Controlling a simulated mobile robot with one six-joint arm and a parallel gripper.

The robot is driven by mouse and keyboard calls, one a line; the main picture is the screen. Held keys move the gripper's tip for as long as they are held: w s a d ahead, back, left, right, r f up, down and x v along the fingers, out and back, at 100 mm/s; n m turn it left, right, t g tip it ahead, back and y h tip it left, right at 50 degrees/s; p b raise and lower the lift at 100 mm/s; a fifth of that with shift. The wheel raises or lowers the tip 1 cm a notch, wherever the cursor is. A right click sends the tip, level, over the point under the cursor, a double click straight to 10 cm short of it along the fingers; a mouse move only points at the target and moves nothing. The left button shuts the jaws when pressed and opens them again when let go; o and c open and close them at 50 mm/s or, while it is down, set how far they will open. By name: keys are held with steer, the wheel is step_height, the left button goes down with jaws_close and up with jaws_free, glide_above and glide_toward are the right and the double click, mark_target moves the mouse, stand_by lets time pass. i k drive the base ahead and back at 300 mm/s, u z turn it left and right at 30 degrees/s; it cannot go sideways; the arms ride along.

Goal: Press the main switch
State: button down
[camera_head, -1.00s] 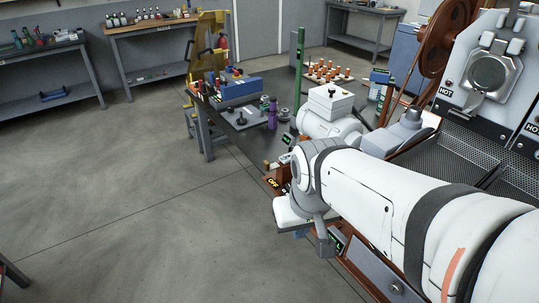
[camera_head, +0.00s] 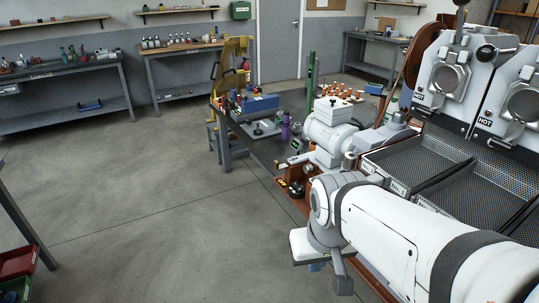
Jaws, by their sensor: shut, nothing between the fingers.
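The roaster (camera_head: 480,95) stands at the right, with its wooden front base (camera_head: 292,177) showing beyond my arm. A small dark label with yellow lettering (camera_head: 280,182) sits on that base, beside a dark round knob or switch (camera_head: 297,190). I cannot tell for certain whether this is the main switch. My gripper (camera_head: 341,284) is seen from behind at the end of my white arm, nearer to the camera than the label and below it in the picture. It is shut and empty. My wrist hides part of the base's front edge.
Perforated cooling trays (camera_head: 425,160) lie right of my arm. A dark table (camera_head: 262,150) with a blue box (camera_head: 260,103), a purple bottle (camera_head: 286,128) and a yellow stand stands beyond. Benches line the back wall. A red bin (camera_head: 17,262) is at lower left. The floor at left is clear.

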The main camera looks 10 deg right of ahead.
mark_target(295, 184)
steer(key=u, duration=1.75)
steer(key=i, duration=1.15)
steer(key=z, duration=2.35)
steer(key=i, duration=1)
